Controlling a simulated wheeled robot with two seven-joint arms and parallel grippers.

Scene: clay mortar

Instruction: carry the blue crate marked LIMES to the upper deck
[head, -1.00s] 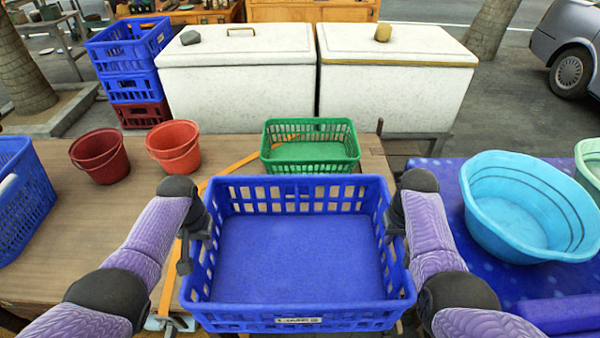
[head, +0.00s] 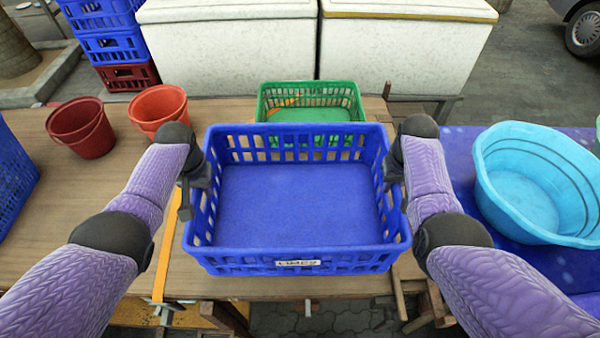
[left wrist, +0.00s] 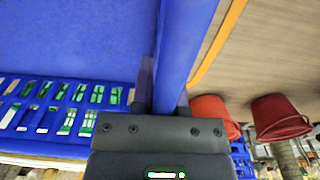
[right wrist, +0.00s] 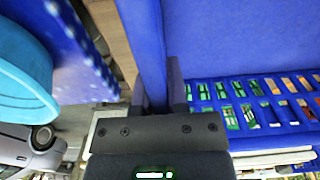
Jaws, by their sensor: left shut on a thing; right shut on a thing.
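The blue crate (head: 300,205) is empty and roughly level in the middle of the head view. A white label (head: 298,263) is on its near wall, its letters small and hard to read. My left gripper (head: 193,178) is shut on the crate's left side wall, and the left wrist view shows the wall (left wrist: 180,50) between the fingers. My right gripper (head: 393,165) is shut on the right side wall, which also shows between the fingers in the right wrist view (right wrist: 145,45). The crate appears held above the wooden table. I cannot make out an upper deck.
A green basket (head: 310,100) stands just beyond the crate. Two red buckets (head: 82,128) (head: 158,108) stand on the wooden table (head: 90,210) to the left. A light-blue basin (head: 535,190) is on the right. White chests (head: 225,50) and stacked crates (head: 110,45) stand behind.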

